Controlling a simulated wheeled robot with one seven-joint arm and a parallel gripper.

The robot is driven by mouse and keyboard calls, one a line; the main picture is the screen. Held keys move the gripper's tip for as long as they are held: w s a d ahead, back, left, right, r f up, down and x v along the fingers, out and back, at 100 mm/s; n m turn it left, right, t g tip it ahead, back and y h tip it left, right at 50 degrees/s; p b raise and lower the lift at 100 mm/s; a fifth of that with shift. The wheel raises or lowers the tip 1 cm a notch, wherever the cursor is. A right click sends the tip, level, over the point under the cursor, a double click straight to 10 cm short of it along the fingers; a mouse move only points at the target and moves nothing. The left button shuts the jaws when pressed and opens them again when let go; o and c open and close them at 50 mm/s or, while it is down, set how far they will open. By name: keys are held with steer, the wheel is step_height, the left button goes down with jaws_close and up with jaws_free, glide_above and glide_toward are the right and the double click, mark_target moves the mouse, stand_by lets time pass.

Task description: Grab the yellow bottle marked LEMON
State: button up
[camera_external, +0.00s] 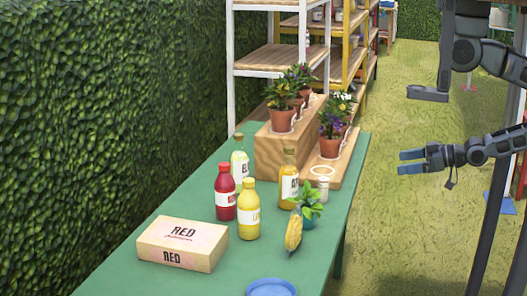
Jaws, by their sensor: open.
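A yellow bottle (249,222) with a white label and yellow lettering stands upright near the middle of the green table (150,203). Its lettering is too small to read fully, but it seems to be the LEMON one. A red bottle (225,204) stands close on its left. A darker amber-yellow bottle (289,193) stands behind it to the right, with a label that seems to begin with A. My gripper (403,161) is open and empty, off the table's right side, well apart from the bottles, fingers pointing left.
A pale greenish bottle (240,158) stands behind. A box marked RED (182,243), a corn-like yellow item (293,231), a leafy plant (309,207), a small jar (323,188) and a blue dish (271,288) surround the bottles. Potted flowers stand on a wooden step (283,151). A hedge is left.

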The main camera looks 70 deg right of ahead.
steer(key=shift+c, duration=0.2)
steer(key=c, duration=0.6)
steer(key=shift+c, duration=0.2)
steer(key=n+t+y+b, duration=0.2)
steer(key=n+y+b, duration=0.1)
steer(key=y+b, duration=0.15)
glide_toward(251, 178)
steer(key=s+d+f, duration=0.1)
steer(key=d, duration=0.1)
steer(key=s+d+f, duration=0.1)
steer(key=s+d, duration=0.1)
steer(key=s+d+f+p, duration=0.1)
steer(key=d+f, duration=0.1)
steer(key=shift+s+d, duration=0.3)
steer(key=shift+s, duration=0.1)
steer(key=shift+w+a+r+n+y+p, duration=0.3)
steer(key=shift+w+a+r+y, duration=0.2)
steer(key=shift+w+a, duration=1.5)
steer(key=shift+w+a+r+n+y+p, duration=0.15)
steer(key=shift+w+a+r+n+y, duration=0.6)
steer(key=shift+w, duration=2.05)
steer(key=shift+w+a+r+m+y+p, duration=0.15)
steer(key=shift+w+a+y+p, duration=0.1)
steer(key=shift+w+a, duration=1.85)
